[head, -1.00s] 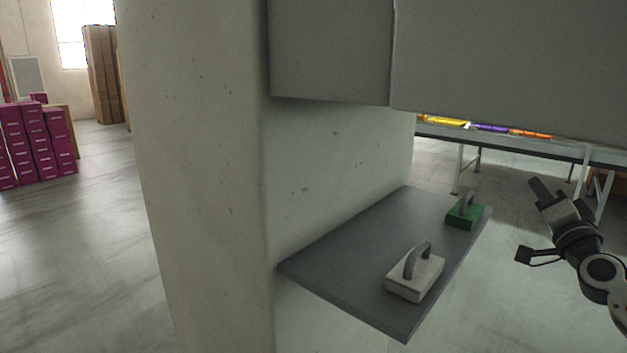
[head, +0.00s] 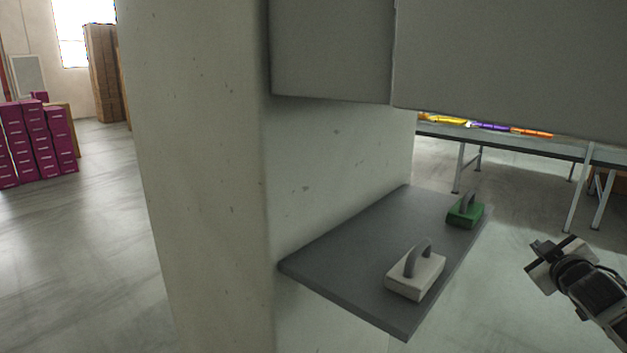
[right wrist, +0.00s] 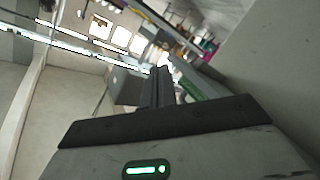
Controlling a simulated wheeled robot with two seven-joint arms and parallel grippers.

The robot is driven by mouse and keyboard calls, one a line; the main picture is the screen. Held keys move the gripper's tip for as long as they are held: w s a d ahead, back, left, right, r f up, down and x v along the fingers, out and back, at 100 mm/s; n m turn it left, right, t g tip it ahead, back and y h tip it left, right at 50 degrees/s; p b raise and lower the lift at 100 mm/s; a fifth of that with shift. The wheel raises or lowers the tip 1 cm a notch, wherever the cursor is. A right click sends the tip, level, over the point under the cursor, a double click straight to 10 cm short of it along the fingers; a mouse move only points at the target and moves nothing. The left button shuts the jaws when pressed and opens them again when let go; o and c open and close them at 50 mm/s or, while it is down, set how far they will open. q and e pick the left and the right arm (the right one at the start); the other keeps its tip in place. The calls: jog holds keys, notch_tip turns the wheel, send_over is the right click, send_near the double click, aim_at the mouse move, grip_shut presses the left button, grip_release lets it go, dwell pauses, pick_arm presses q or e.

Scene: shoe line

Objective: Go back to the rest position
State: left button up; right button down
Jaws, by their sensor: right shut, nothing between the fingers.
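My right gripper (head: 546,256) is at the right edge of the head view, beside the grey shelf and apart from it. It is shut and empty. In the right wrist view its dark fingers (right wrist: 158,88) are together, with nothing between them. My left gripper is not in view.
The grey shelf (head: 350,245) juts from a concrete pillar (head: 205,180). On it stand a white handled block (head: 415,277) and a green one (head: 464,213). A grey cabinet (head: 500,60) hangs above. A table (head: 540,146) stands behind. Magenta boxes (head: 35,140) are far left.

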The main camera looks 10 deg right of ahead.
jog(key=s+a+f+g+y, duration=0.1)
jog(key=s+a+f+y, duration=0.3)
jog(key=a+f, duration=0.7)
jog(key=s+a+f+g+y, duration=0.1)
jog(key=s+a+f+y, duration=0.1)
jog(key=s+a+f, duration=0.8)
pick_arm(q)
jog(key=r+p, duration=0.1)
jog(key=p, duration=0.2)
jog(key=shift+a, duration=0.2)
pick_arm(e)
jog(key=s+a+y, duration=0.1)
jog(key=s+a, duration=0.3)
jog(key=a, duration=0.3)
jog(key=s+a+r+m+g+y, duration=0.1)
jog(key=s+a, duration=0.3)
jog(key=a, duration=0.2)
jog(key=s+a+r+m+y, duration=0.1)
jog(key=s+a, duration=0.3)
jog(key=a, duration=0.3)
jog(key=shift+a+r+g+y, duration=0.15)
jog(key=shift+a+g+y, duration=0.15)
jog(key=shift+a+g, duration=0.1)
